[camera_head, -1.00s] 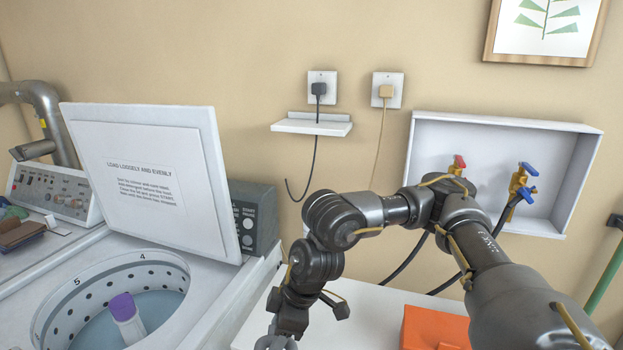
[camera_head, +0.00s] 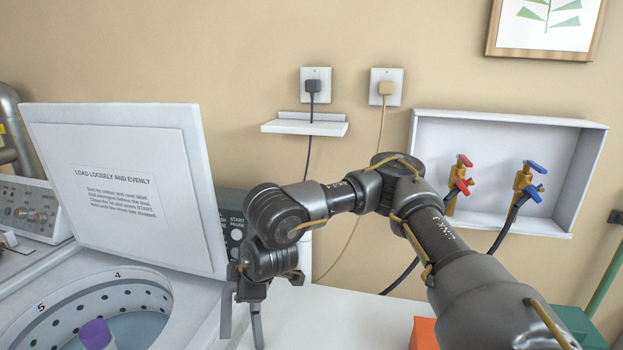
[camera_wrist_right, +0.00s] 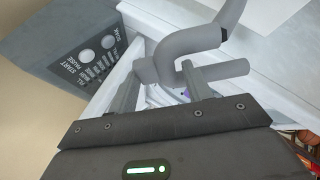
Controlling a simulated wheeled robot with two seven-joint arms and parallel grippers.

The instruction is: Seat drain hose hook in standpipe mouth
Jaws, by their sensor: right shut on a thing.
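In the right wrist view the gripper (camera_wrist_right: 165,82) is shut on a grey curved hose hook (camera_wrist_right: 188,46). The hook's bend passes between the fingers, and a short straight length sticks out to the right. In the head view I cannot clearly tell the hook from the fingers. I cannot make out a standpipe mouth in either view. My left gripper is not in view.
The washer's white lid (camera_head: 125,190) stands open left of my arm, with the control box (camera_head: 232,222) behind it. An orange box (camera_head: 424,334) sits on the white surface at right. The recessed tap box (camera_head: 508,125) and small shelf (camera_head: 304,127) are on the wall.

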